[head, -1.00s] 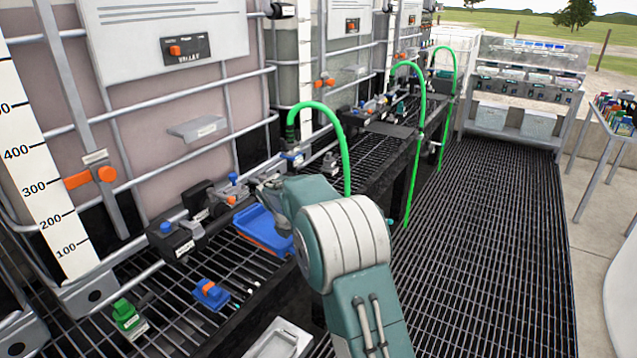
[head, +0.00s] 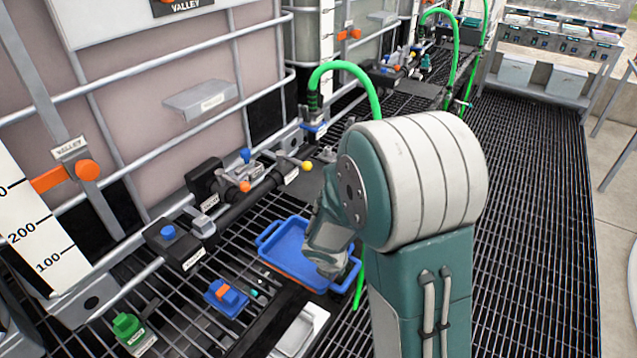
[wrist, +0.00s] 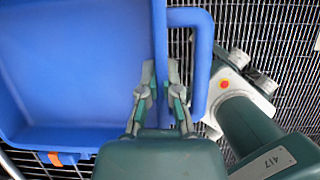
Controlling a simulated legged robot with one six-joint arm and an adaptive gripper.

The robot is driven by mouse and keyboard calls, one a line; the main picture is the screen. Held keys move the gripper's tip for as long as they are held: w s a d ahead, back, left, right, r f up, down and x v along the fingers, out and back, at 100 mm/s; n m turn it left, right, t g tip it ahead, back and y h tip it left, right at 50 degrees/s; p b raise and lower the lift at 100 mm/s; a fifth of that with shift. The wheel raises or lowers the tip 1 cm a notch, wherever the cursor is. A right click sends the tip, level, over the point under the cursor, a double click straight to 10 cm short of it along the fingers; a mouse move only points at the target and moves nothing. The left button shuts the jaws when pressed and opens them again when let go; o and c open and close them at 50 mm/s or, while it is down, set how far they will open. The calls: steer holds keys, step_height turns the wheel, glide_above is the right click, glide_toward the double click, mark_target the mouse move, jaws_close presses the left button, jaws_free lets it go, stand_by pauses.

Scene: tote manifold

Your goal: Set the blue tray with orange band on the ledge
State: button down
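The blue tray (head: 290,237) is level over the dark grated ledge (head: 180,318) in front of the tank; I cannot tell whether it touches the ledge. A little of its orange band (head: 285,273) shows along the front edge. The tray (wrist: 75,65) fills the left of the wrist view, with a bit of the orange band (wrist: 64,157) below. My gripper (wrist: 160,72) has one finger on each side of the tray's right wall, inside the loop of the handle (wrist: 203,45), close against it. In the head view my gripper (head: 328,238) partly hides the tray's right end.
Black pipework with a valve (head: 240,180) and a black block (head: 180,243) lie behind the tray. A blue fitting with an orange handle (head: 228,296) and a green one (head: 128,328) sit to the left. A white tray (head: 300,332) is in front. A green hose (head: 345,68) arches behind my arm.

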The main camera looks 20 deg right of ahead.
mark_target(276, 243)
steer(key=w+a, duration=0.4)
steer(key=w, duration=0.1)
steer(key=w+a, duration=0.4)
steer(key=w, duration=0.1)
steer(key=w+a, duration=0.4)
steer(key=w, duration=0.1)
step_height(276, 243, down, 3)
steer(key=shift+s+r, duration=0.15)
steer(key=shift+d+f, duration=0.25)
steer(key=shift+f, duration=0.3)
step_height(276, 243, down, 3)
steer(key=shift+r, duration=0.15)
steer(key=shift+w+a+f, duration=0.1)
steer(key=shift+w+f, duration=0.1)
steer(key=shift+f, duration=0.1)
steer(key=shift+a, duration=0.1)
steer(key=c, duration=0.8)
jaws_free()
